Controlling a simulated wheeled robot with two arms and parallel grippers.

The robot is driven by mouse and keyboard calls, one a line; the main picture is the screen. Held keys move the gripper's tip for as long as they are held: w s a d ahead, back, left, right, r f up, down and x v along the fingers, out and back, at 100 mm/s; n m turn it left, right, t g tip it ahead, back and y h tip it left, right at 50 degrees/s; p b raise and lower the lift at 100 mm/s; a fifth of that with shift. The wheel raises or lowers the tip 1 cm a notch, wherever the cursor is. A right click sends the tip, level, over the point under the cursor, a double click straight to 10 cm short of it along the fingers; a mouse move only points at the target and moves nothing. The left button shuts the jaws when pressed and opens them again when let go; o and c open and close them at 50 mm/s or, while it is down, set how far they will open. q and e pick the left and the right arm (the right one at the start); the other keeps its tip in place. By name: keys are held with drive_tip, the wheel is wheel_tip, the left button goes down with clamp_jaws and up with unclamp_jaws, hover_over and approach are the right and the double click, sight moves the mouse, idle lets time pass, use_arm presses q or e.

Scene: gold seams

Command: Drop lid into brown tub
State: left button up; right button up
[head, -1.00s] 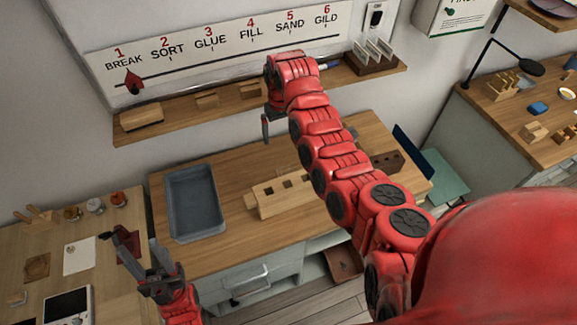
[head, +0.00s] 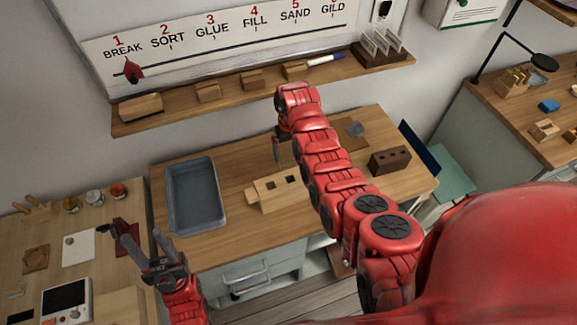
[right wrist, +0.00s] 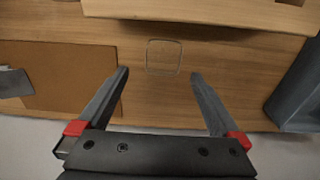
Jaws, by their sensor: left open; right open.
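A clear, thin-edged square (right wrist: 163,56), which looks like the lid, lies flat on the wooden bench in the right wrist view. I cannot make it out in the head view. My right gripper (right wrist: 159,82) is open and empty, with the square between and beyond its spread fingers. In the head view the right gripper (head: 277,155) hangs above the bench behind the pale wooden block. A brown container (head: 346,267), perhaps the brown tub, shows only in part below the bench, mostly hidden by my right arm. My left gripper (head: 140,234) is open and empty at the left.
A grey tray (head: 171,222) stands on the bench's left side. The pale wooden block with holes (head: 268,200) is near the front edge. A dark brown holed block (head: 390,160) and a brown mat (head: 340,135) are to the right. A wall shelf (head: 230,108) runs behind.

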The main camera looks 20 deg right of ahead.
sight(288, 167)
drive_tip(key=shift+s+f, duration=0.1)
drive_tip(key=shift+f, duration=0.35)
drive_tip(key=shift+f+p, duration=0.3)
drive_tip(key=shift+p, duration=0.05)
drive_tip(key=shift+a+f+p, duration=0.15)
drive_tip(key=shift+f+p, duration=0.15)
drive_tip(key=shift+f, duration=0.25)
drive_tip(key=shift+w+f, duration=0.2)
drive_tip(key=shift+f, duration=0.05)
drive_tip(key=shift+s+f, duration=0.1)
drive_tip(key=shift+f, duration=0.2)
wheel_tip(288, 167, down, 3)
drive_tip(key=shift+a+r+b, duration=0.1)
drive_tip(key=shift+r+b, duration=0.05)
drive_tip(key=shift+b, duration=0.95)
drive_tip(key=shift+r, duration=0.1)
